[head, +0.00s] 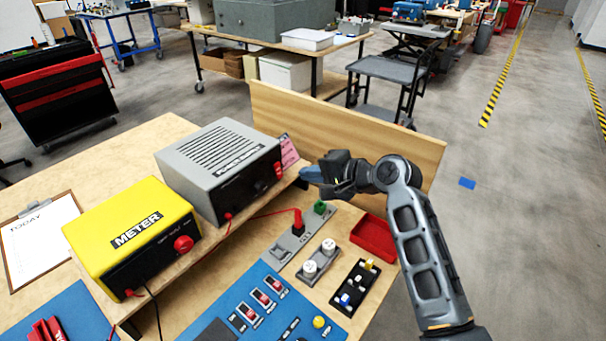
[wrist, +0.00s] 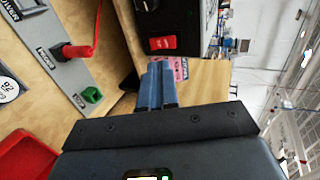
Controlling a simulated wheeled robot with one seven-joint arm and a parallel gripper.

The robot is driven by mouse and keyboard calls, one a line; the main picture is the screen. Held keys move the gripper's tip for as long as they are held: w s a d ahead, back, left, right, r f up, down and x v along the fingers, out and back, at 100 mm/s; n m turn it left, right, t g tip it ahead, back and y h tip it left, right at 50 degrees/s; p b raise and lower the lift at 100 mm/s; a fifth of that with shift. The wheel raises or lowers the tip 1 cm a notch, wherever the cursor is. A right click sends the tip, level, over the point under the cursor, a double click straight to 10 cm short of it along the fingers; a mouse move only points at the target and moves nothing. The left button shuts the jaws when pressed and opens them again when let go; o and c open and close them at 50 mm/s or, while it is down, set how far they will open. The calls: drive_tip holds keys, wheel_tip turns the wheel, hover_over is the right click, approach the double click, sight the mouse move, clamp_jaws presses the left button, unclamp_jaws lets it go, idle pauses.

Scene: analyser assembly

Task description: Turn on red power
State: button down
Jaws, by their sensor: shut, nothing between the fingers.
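The grey power supply box (head: 222,165) with a slotted top stands on the raised wooden shelf. Its dark front panel has a red rocker switch (head: 279,170) near the right end. The switch also shows in the wrist view (wrist: 162,43), with white marks on it and a dark knob above. My gripper (head: 304,174) is to the right of the box front, close to the switch. In the wrist view my gripper (wrist: 158,66) has its blue fingers together and empty, pointing at the panel just below the switch. I cannot tell whether the fingertips touch the panel.
A yellow meter box (head: 130,235) stands left of the grey box. A red plug with a cable (head: 298,222) and a green socket (head: 320,207) sit on a grey strip below. A red tray (head: 373,238) lies nearby. A wooden back board (head: 345,125) rises behind my gripper.

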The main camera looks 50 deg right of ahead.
drive_tip(key=v, duration=0.6)
drive_tip(key=shift+s+r+b, duration=0.2)
drive_tip(key=shift+r+b, duration=0.1)
drive_tip(key=shift+b, duration=0.05)
